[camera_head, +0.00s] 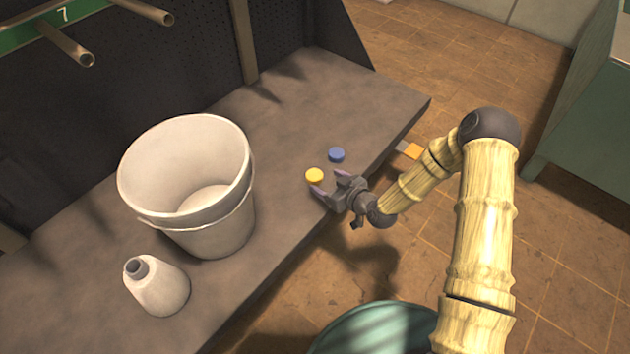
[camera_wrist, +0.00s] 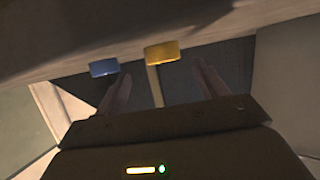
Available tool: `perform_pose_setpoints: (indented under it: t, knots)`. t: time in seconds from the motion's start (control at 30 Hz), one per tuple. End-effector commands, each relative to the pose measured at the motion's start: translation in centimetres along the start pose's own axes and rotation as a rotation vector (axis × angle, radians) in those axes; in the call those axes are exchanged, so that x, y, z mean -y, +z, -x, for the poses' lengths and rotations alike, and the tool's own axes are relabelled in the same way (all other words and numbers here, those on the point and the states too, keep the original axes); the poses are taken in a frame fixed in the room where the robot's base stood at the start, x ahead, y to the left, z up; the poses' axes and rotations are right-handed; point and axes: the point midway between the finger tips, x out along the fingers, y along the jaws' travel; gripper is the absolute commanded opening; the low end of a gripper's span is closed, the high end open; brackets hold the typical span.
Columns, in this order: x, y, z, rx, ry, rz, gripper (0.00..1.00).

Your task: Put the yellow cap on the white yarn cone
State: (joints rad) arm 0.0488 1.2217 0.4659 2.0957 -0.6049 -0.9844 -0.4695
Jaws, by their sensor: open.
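The yellow cap (camera_head: 314,175) lies on the grey bench, and it also shows in the wrist view (camera_wrist: 162,52). My gripper (camera_head: 325,185) is open beside the cap, with its fingertips pointing toward it. In the wrist view my gripper (camera_wrist: 160,85) has its two fingers spread, with the yellow cap ahead between their lines. Whether a fingertip touches the cap I cannot tell. The white yarn cone (camera_head: 158,287) stands on the bench at the lower left, in front of the bucket, its narrow top showing a dark hole. The cone is not seen in the wrist view.
A blue cap (camera_head: 336,154) lies close behind the yellow cap; it also shows in the wrist view (camera_wrist: 103,67). A large white bucket (camera_head: 247,222) stands between the caps and the cone. Pegs (camera_head: 66,42) stick out at the upper left. The bench (camera_head: 290,110) is clear behind the caps.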

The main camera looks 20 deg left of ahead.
Motion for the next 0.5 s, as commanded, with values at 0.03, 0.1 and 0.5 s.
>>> perform_pose_setpoints:
  t: [0.03,0.1,0.5]
  knots:
    - [0.02,0.25,-0.8,-0.002,0.0,0.001,0.72]
    - [-0.01,0.16,-1.28,0.0,0.0,0.001,0.72]
    - [0.04,0.04,-1.62,0.0,0.0,0.0,0.72]
